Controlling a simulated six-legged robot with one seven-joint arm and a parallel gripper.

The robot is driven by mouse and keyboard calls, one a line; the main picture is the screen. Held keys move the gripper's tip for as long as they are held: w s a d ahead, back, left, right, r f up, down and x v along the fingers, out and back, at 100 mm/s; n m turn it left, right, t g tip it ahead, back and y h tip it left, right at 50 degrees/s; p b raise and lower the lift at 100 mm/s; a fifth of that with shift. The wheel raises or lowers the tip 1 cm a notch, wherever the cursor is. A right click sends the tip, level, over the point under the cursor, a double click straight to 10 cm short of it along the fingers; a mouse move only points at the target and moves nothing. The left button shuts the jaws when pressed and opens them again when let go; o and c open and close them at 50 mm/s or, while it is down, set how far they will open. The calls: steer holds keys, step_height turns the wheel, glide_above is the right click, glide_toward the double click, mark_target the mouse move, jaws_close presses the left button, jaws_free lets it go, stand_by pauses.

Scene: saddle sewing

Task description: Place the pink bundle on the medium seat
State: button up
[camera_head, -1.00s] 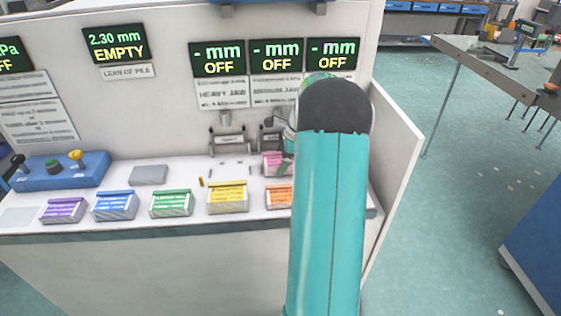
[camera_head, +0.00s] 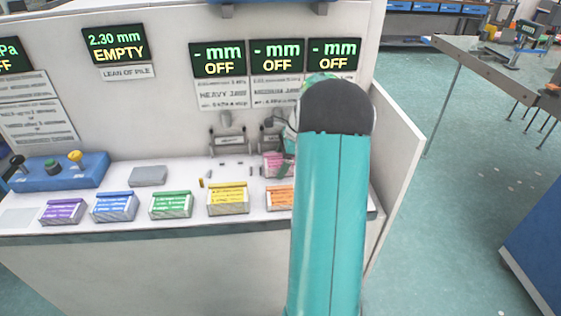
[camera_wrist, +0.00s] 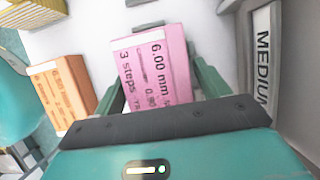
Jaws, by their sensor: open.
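The pink bundle (camera_head: 272,163) is on the bench in front of the medium jaw (camera_head: 269,138), partly hidden by my arm. In the wrist view the pink bundle (camera_wrist: 163,72) shows its "6.00 mm" and "3 steps" print. My gripper (camera_wrist: 157,80) is open, with one green finger on each side of the bundle. I cannot tell whether the fingers touch it. The "MEDIUM" plate (camera_wrist: 262,55) is to the right of the bundle in the wrist view. The medium seat's surface is hidden, so I cannot tell how the bundle sits on it.
An orange bundle (camera_head: 279,197), a yellow bundle (camera_head: 228,199), a green bundle (camera_head: 171,205), a blue bundle (camera_head: 115,207) and a purple bundle (camera_head: 62,211) line the bench front. The heavy jaw (camera_head: 229,142) is left of the medium one. A side panel (camera_head: 398,160) stands at right.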

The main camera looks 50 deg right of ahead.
steer(key=v, duration=1.2)
steer(key=w+a+r+n+h, duration=0.1)
steer(key=a+r+n, duration=0.4)
steer(key=a, duration=0.6)
steer(key=s+a+r+n+h, duration=0.15)
steer(key=a+n, duration=0.25)
steer(key=a, duration=0.4)
steer(key=s+a+r+n+t, duration=0.1)
steer(key=s+a+n, duration=0.25)
steer(key=a, duration=0.35)
steer(key=s+a+r+n+h, duration=0.1)
steer(key=s+a+n, duration=0.1)
steer(key=a+n, duration=0.45)
steer(key=s+a+f+n+t, duration=0.1)
steer(key=s+a+f+n, duration=0.2)
steer(key=s+a+n, duration=0.4)
steer(key=s+a, duration=0.1)
steer(key=a, duration=0.2)
steer(key=shift+s+t, duration=0.25)
steer(key=shift+t, duration=0.15)
